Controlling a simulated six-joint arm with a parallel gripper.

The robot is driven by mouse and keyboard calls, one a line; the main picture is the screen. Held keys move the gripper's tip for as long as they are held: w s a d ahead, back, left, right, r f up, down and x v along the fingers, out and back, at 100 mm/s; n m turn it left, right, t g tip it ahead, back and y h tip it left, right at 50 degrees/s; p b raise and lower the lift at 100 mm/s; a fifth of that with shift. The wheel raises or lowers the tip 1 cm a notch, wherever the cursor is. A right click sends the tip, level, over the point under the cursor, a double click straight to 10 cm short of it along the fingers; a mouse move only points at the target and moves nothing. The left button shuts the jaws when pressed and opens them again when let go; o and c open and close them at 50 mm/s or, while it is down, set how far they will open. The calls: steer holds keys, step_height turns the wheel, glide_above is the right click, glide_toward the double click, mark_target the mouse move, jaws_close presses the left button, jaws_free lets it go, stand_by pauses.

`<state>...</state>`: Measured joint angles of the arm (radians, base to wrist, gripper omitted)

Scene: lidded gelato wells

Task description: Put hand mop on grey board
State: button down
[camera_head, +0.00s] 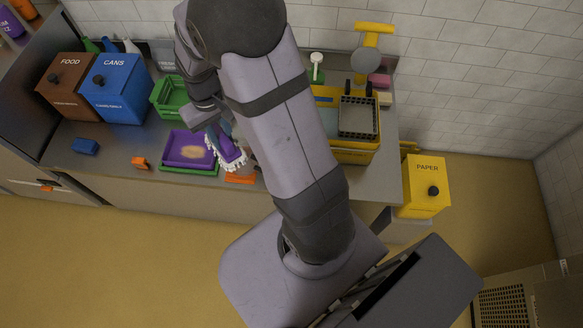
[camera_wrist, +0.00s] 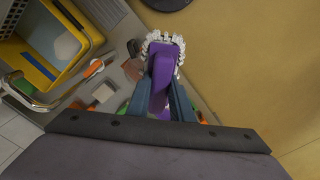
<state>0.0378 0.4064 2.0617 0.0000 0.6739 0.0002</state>
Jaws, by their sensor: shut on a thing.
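The hand mop, a purple holder with a white fringe (camera_head: 229,155), hangs from my gripper (camera_head: 222,133) over the right end of the purple tray (camera_head: 166,163). In the wrist view the mop (camera_wrist: 164,68) sits between the two blue-grey fingers of my gripper (camera_wrist: 168,100), which are shut on it. Its white fringe points away from the wrist. My arm hides the middle of the counter in the head view.
A green crate (camera_head: 170,97), a blue CANS bin (camera_head: 115,90) and a brown FOOD bin (camera_head: 70,85) stand at the left. A yellow bucket (camera_head: 352,151) with a dark basket stands right of my arm. A blue block (camera_head: 86,146) lies at the counter's left.

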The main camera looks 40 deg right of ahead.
steer(key=s+d+f+m+b, duration=0.1)
steer(key=d+f+m+b, duration=0.2)
steer(key=d+b, duration=0.45)
steer(key=s+d+f+m+b, duration=0.2)
steer(key=d+m+b, duration=0.15)
steer(key=d, duration=0.75)
steer(key=s+d+b, duration=0.4)
steer(key=s+d, duration=0.1)
steer(key=s+a+n, duration=0.1)
steer(key=n, duration=0.1)
steer(key=s+a+n, duration=0.1)
steer(key=n, duration=0.1)
steer(key=s+a+n, duration=0.1)
steer(key=s+n, duration=0.1)
steer(key=n, duration=0.1)
steer(key=shift+s+a+f+p, duration=0.1)
steer(key=shift+a+f+p, duration=0.2)
steer(key=shift+a+p, duration=0.05)
step_height(320, 180, down, 18)
steer(key=shift+f+b, duration=0.1)
steer(key=shift+b, duration=0.75)
steer(key=shift+f, duration=0.1)
